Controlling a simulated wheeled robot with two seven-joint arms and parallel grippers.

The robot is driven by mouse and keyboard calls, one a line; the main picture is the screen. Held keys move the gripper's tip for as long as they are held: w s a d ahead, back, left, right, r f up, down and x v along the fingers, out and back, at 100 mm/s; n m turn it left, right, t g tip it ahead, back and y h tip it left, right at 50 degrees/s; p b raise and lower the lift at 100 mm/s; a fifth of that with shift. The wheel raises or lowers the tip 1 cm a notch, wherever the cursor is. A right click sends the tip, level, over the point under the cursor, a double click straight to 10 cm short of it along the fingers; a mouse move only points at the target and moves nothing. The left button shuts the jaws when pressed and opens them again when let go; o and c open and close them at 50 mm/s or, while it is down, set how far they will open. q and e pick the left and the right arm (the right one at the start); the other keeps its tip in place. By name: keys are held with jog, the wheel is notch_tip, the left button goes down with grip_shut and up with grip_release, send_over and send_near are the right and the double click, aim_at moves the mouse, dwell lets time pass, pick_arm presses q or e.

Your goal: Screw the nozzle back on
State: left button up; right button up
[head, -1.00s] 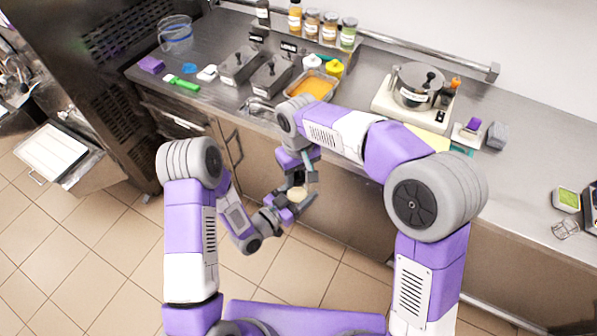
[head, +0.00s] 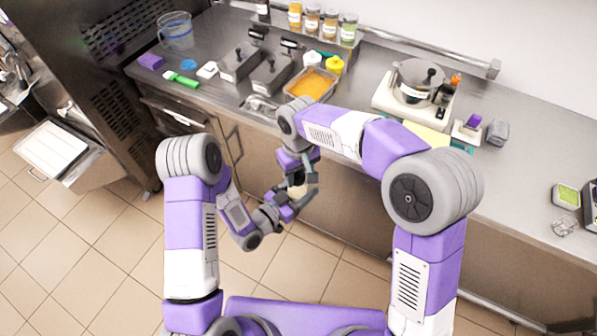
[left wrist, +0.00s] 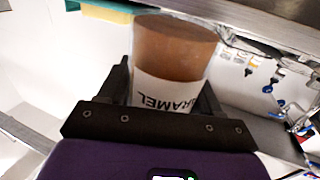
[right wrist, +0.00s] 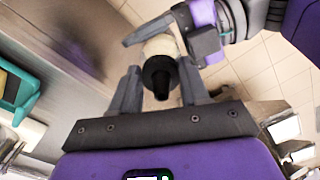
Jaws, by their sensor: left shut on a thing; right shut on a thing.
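The bottle (left wrist: 172,60), brown with a white label reading "RAMEL" upside down, is held between the fingers of my left gripper (left wrist: 168,85). Its flat brown end faces up in the left wrist view. In the right wrist view, the black nozzle (right wrist: 160,75) with a cream-coloured part (right wrist: 160,46) behind it sits between the fingers of my right gripper (right wrist: 160,82), which is shut on it. My left gripper is just beyond it. In the head view both grippers meet low in front of the counter, around a small cream shape (head: 297,190). The thread contact is hidden.
The steel counter (head: 360,80) runs behind the grippers, with an orange-filled tray (head: 311,84), squeeze bottles (head: 333,65) and a pot on a scale (head: 417,85). A dark appliance (head: 110,70) stands left. Tiled floor (head: 90,240) lies open below.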

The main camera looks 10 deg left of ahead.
jog(key=shift+f, duration=0.35)
